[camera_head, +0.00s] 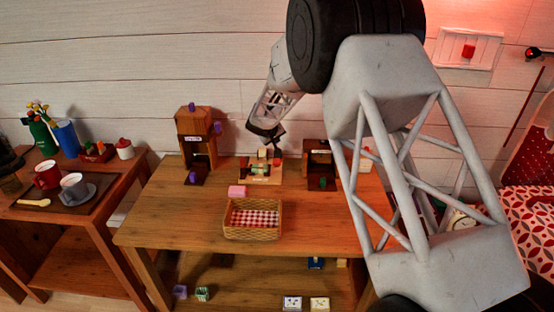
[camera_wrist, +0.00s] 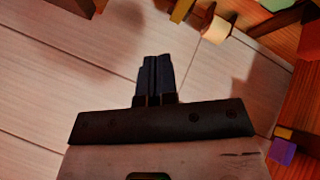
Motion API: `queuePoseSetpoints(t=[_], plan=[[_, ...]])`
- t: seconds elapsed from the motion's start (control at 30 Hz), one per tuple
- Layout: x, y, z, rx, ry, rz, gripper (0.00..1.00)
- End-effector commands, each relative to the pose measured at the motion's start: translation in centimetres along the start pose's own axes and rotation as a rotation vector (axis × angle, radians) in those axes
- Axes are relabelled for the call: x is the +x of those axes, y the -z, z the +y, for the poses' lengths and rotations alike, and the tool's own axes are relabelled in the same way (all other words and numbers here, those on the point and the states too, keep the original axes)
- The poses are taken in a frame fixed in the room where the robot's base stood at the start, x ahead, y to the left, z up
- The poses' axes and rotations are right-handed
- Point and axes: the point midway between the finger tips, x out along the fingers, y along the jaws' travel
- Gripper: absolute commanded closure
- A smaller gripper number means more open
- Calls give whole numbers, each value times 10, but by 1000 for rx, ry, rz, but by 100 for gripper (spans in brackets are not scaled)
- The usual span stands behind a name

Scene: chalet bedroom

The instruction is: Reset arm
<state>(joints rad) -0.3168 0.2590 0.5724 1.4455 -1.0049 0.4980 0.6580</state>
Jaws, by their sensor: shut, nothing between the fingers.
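My gripper (camera_head: 279,140) hangs above the back of the wooden table (camera_head: 150,228), close to the white plank wall, in the head view. In the wrist view its dark fingers (camera_wrist: 155,62) are together with nothing between them. Below it in the head view is a small board (camera_head: 262,181) with coloured pieces on it. My arm's large grey links cover the right part of the head view and hide part of the table there.
A wooden dispenser-like stand (camera_head: 197,142) with purple parts stands left of my gripper, and another wooden stand (camera_head: 318,160) to its right. A side table (camera_head: 75,220) holds cups.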

Motion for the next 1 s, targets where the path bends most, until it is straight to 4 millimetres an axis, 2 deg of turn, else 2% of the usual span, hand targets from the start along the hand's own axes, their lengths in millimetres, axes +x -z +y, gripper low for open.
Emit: queuePoseSetpoints(t=[0.67, 0.87, 1.0], plan=[[-4, -2, 4, 4, -1, -3, 100], [-27, -13, 25, 28, -6, -22, 100], [-56, -29, 50, 58, -8, -46, 100]])
